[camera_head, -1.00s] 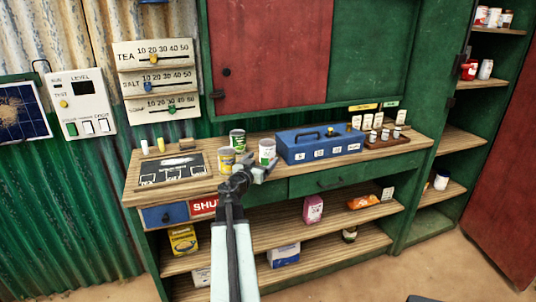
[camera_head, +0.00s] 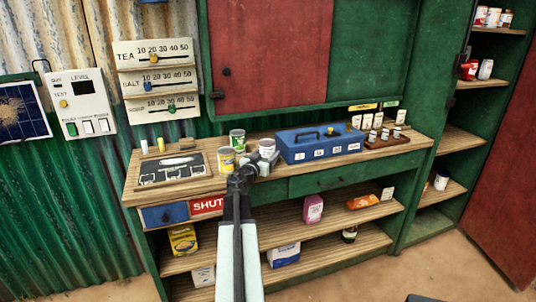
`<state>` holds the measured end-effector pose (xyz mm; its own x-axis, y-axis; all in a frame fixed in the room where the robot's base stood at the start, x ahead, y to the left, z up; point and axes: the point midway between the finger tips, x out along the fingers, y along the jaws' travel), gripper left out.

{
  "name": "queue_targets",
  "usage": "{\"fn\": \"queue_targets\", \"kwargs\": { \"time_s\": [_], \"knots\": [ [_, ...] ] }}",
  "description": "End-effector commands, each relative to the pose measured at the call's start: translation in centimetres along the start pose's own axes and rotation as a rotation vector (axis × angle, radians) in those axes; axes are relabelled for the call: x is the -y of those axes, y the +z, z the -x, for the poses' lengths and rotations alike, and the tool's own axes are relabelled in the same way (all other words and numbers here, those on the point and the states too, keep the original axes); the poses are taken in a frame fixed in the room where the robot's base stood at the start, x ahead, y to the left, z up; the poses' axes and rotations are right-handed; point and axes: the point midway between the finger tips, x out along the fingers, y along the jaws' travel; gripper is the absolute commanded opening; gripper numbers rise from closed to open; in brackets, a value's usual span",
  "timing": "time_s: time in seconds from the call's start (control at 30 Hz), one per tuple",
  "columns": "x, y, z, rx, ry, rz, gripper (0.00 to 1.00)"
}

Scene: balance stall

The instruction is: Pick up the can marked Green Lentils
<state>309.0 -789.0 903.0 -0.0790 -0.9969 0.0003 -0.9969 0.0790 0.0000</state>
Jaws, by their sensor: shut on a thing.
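Several small cans stand on the wooden counter (camera_head: 220,190). One has a green label (camera_head: 237,139) and stands at the back. One has a yellow label (camera_head: 226,161) and stands at the front left. A pale can with some green on it (camera_head: 268,146) is at the right, and my gripper (camera_head: 265,161) is shut on it, hiding its lower part. The can looks upright. Whether it touches the counter I cannot tell. The lettering on the cans is too small to read, so I cannot tell which is marked Green Lentils.
A blue cash box (camera_head: 318,148) stands close to the right of the held can. A dark tray (camera_head: 170,168) lies on the left of the counter. A rack of small jars (camera_head: 386,137) stands at the right. Shelves with goods are below.

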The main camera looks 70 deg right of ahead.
Motion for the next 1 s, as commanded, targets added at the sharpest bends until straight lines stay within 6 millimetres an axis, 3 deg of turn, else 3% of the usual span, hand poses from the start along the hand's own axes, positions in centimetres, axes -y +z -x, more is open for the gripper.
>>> {"fn": "queue_targets", "kwargs": {
  "time_s": [0.27,0.7,1.0],
  "knots": [
    [-0.1,-1.2,0.0,0.0,0.001,0.0,0.03],
    [-0.1,-9.7,-0.1,0.0,0.002,0.0,0.03],
    [-0.2,-10.0,-0.1,0.0,0.003,0.001,0.03]
  ]
}}
